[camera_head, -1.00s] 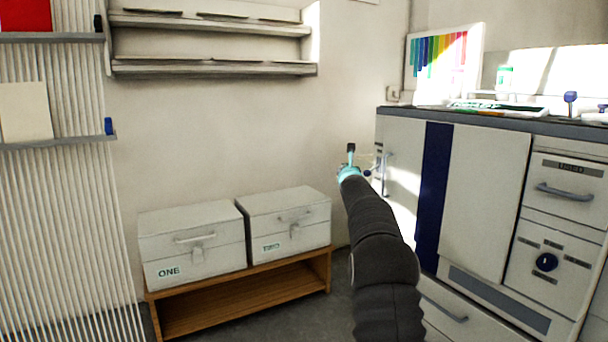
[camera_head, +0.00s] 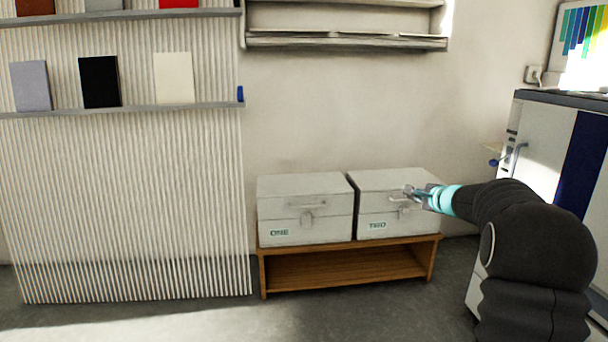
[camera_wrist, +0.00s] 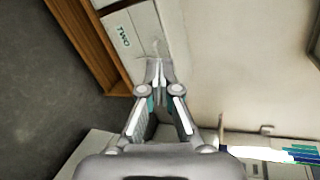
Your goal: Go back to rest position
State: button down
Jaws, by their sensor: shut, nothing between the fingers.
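My gripper (camera_head: 412,193) is shut and empty. In the head view it reaches in from the right on my dark arm and overlaps the front of the white box TWO (camera_head: 372,222). In the wrist view the closed fingertips of my gripper (camera_wrist: 158,68) point toward box TWO (camera_wrist: 140,28); I cannot tell the exact gap. The white box ONE (camera_head: 290,225) stands to the left of box TWO. Both boxes have their lids down.
Both boxes sit on a low wooden bench (camera_head: 350,268). A ribbed wall panel (camera_head: 120,200) with small shelves holding flat panels is at left. A white cabinet (camera_head: 540,150) stands at right beside my arm. The grey floor (camera_head: 370,315) before the bench is clear.

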jog(key=s+a+f+n+g+p, duration=0.15)
jog(key=s+a+n+g, duration=0.4)
jog(key=s, duration=0.75)
jog(key=s+a+f+n+g+p, duration=0.1)
jog(key=s+a+n+g+p, duration=0.1)
jog(key=s+a+n, duration=0.8)
jog(key=s+n+g+h+p, duration=0.2)
jog(key=s+g+h+p, duration=0.1)
jog(key=s, duration=2.1)
jog(key=s+a+r+n+t+p, duration=0.1)
jog(key=s+r+t+p, duration=0.1)
jog(key=s+r, duration=0.3)
jog(key=shift+p+v, duration=0.4)
jog(key=shift+v, duration=0.45)
jog(key=shift+a+t, duration=0.15)
jog(key=shift+t, duration=0.1)
